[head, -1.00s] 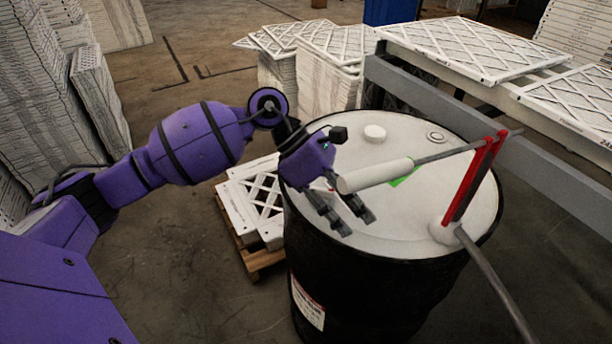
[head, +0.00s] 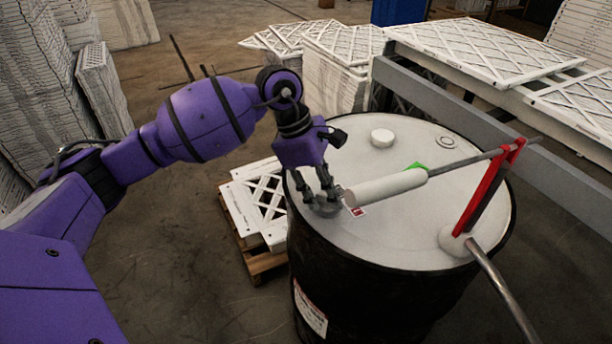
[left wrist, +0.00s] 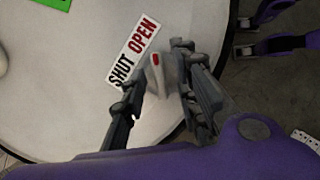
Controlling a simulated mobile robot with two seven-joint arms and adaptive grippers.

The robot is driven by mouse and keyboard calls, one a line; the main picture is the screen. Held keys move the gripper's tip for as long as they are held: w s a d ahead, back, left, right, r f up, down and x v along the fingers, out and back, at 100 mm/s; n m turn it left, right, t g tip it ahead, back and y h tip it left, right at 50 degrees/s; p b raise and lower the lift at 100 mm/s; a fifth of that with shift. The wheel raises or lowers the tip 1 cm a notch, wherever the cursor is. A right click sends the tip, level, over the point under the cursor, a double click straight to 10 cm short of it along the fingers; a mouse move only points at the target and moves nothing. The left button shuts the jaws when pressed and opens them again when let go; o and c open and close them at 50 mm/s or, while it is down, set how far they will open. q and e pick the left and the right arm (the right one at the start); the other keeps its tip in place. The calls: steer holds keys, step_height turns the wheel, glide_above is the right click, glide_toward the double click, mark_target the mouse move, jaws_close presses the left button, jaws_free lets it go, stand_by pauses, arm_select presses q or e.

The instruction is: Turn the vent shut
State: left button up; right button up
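The vent is a small grey knob (head: 327,207) on the left part of the white lid (head: 400,225) of a black drum (head: 375,300). In the left wrist view the knob (left wrist: 165,85) has a red mark on top and a white label (left wrist: 132,50) reading SHUT and OPEN beside it. The red mark points toward the label, nearer its OPEN end. My left gripper (head: 322,195) points down over the knob. Its fingers (left wrist: 160,80) stand apart on either side of the knob; whether they touch it is unclear. My right gripper is not in view.
A white cylinder (head: 385,188) on a metal rod reaches close to my left gripper, right of it. The rod meets a red upright (head: 487,185) on the lid. A white cap (head: 382,137) sits farther back. A grey rail (head: 470,120) passes behind the drum.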

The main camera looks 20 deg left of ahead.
arm_select(q)
steer(key=shift+c, duration=0.5)
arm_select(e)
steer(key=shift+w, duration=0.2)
arm_select(q)
jaws_close()
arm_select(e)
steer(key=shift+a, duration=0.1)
